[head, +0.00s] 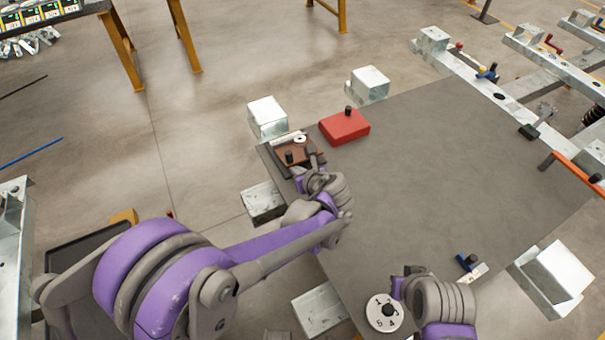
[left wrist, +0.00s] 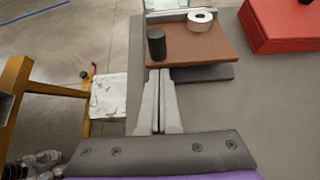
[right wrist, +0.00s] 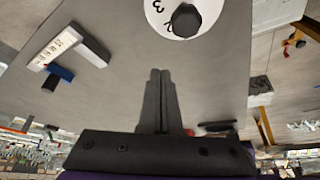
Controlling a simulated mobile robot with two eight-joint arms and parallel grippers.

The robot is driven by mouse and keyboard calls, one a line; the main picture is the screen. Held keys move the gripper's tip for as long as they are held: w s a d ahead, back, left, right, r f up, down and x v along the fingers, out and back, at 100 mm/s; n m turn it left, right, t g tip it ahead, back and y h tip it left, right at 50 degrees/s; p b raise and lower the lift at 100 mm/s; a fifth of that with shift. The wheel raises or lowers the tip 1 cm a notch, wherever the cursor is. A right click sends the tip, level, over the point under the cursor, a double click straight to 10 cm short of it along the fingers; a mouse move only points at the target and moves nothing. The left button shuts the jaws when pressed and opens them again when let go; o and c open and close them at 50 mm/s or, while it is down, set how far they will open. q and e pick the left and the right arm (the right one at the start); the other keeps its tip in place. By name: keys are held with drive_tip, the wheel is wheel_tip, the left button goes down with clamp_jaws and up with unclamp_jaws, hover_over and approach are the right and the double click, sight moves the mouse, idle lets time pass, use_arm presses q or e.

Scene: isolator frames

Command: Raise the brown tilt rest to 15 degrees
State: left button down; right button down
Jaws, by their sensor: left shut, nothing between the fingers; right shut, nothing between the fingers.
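The brown tilt rest (head: 293,152) sits at the far left corner of the grey table. In the left wrist view its brown plate (left wrist: 186,45) carries a black knob (left wrist: 156,44) and a white ring (left wrist: 201,20), over a grey base. The angle of the plate is hard to read. My left gripper (head: 312,160) is beside the rest at its near right side; its shut fingers (left wrist: 159,100) end by the plate's near left edge in the wrist view, with nothing between them. Whether they touch it I cannot tell. My right gripper (right wrist: 158,80) is shut and empty near the white numbered dial (right wrist: 185,14).
A red block (head: 345,127) with a black knob is right of the rest. A blue-handled device (head: 467,263) is by the near right edge. The numbered dial also shows in the head view (head: 384,312). An orange lever (head: 576,171) stands at the right edge. The table's middle is clear.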

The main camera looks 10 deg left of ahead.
use_arm(q)
drive_tip(key=shift+w+a+f, duration=0.15)
drive_tip(key=shift+w+f, duration=0.05)
use_arm(e)
drive_tip(key=shift+s, duration=0.1)
use_arm(q)
drive_tip(key=shift+a, duration=0.1)
use_arm(e)
drive_tip(key=shift+s+d, duration=0.2)
drive_tip(key=shift+s, duration=0.05)
use_arm(q)
drive_tip(key=shift+w, duration=0.1)
drive_tip(key=shift+w+a+r+p, duration=0.15)
drive_tip(key=shift+r+p, duration=0.2)
drive_tip(key=shift+r, duration=0.5)
use_arm(e)
drive_tip(key=shift+r, duration=0.45)
use_arm(q)
drive_tip(key=shift+f, duration=0.1)
